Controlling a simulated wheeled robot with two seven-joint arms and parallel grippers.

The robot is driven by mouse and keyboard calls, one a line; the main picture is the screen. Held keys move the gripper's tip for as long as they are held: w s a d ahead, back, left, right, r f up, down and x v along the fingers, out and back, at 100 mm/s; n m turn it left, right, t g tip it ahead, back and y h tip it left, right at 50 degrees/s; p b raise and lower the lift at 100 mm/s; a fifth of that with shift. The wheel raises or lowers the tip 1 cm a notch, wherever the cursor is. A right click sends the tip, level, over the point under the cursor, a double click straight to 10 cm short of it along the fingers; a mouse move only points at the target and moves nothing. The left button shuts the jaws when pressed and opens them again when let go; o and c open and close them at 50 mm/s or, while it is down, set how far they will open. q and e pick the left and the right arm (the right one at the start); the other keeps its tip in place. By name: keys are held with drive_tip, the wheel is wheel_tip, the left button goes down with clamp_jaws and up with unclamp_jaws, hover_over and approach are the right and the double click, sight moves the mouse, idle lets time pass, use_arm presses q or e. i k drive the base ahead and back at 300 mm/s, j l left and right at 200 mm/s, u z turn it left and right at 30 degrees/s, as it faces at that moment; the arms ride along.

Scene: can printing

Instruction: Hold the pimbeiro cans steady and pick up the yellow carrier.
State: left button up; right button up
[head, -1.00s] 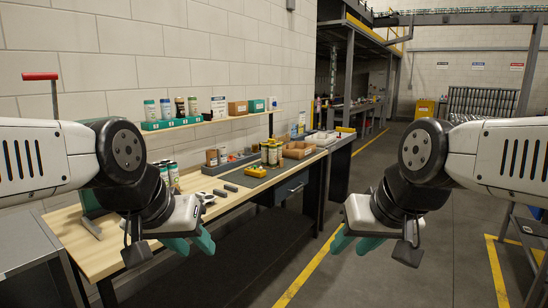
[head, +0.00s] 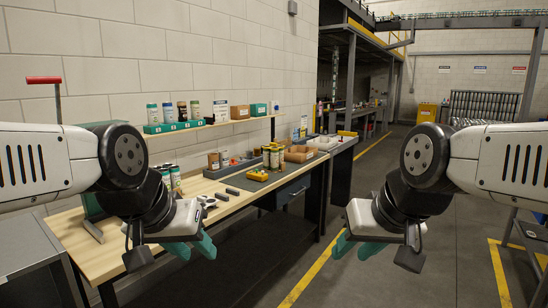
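A small yellow carrier (head: 257,175) lies on a dark mat on the wooden workbench in the head view. Several cans (head: 271,159) stand just behind it; their labels are too small to read, so I cannot tell which are pimbeiro cans. More cans (head: 171,177) stand further left on the bench. My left gripper (head: 192,249) hangs in front of the bench's front edge, open and empty, well short of the carrier. My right gripper (head: 356,247) is open and empty over the floor aisle, right of the bench. Neither gripper touches anything.
A wall shelf (head: 206,124) above the bench (head: 85,262) holds more cans, boxes and a teal tray (head: 172,127). Brown open boxes (head: 299,154) stand right of the cans. A grey cabinet (head: 35,265) stands at lower left.

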sight(272, 146)
drive_tip(key=i+l, duration=0.1)
drive_tip(key=i, duration=0.45)
drive_tip(key=i+l+u, duration=0.1)
drive_tip(key=i, duration=0.45)
drive_tip(key=i+l, duration=0.2)
drive_tip(key=i, duration=0.35)
drive_tip(key=i+l+u, duration=0.1)
drive_tip(key=i, duration=0.45)
drive_tip(key=i+l, duration=0.25)
drive_tip(key=i, duration=0.3)
drive_tip(key=i+l+u, duration=0.15)
drive_tip(key=i, duration=0.35)
